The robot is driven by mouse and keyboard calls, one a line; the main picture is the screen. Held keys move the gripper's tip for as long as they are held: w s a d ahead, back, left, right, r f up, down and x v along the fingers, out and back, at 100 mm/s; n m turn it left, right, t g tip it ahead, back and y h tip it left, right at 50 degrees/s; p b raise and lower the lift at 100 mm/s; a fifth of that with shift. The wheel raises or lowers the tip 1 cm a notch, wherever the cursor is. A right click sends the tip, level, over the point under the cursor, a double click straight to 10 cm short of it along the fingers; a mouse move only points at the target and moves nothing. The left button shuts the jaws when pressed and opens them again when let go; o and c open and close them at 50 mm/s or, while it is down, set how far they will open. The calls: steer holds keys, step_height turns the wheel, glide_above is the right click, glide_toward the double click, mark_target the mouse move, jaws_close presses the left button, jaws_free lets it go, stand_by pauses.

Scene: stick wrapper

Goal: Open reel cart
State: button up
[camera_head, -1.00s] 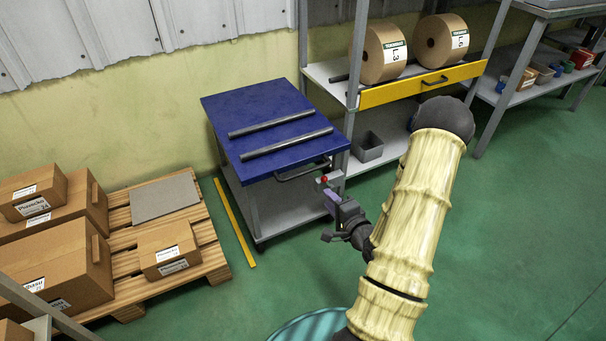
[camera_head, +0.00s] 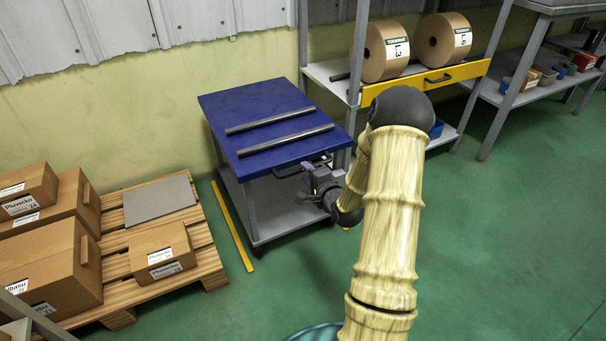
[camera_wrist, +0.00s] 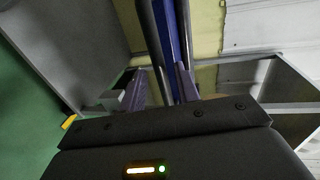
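A cart with a blue top (camera_head: 235,112) and grey legs stands against the yellow wall in the head view, with two dark bars (camera_head: 262,122) lying on top. A dark handle (camera_head: 288,172) sits on its front right edge. My gripper (camera_head: 308,168) is at this handle, partly hidden by its own wrist. In the wrist view the purple fingers of my gripper (camera_wrist: 160,82) are apart, with a dark bar, seemingly the handle (camera_wrist: 152,38), running between them beside the blue edge (camera_wrist: 184,30). I cannot tell whether they touch it.
A shelf with a yellow, handled front (camera_head: 432,82) holds two brown reels (camera_head: 387,50) right of the cart. A pallet (camera_head: 205,243) with cardboard boxes (camera_head: 161,252) is at left. A yellow floor strip (camera_head: 232,228) lies between. Green floor is clear at right.

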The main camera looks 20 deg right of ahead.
mark_target(303, 170)
steer(key=shift+b+x, duration=0.35)
steer(key=shift+x, duration=1.25)
jaws_close()
steer(key=shift+s, duration=0.1)
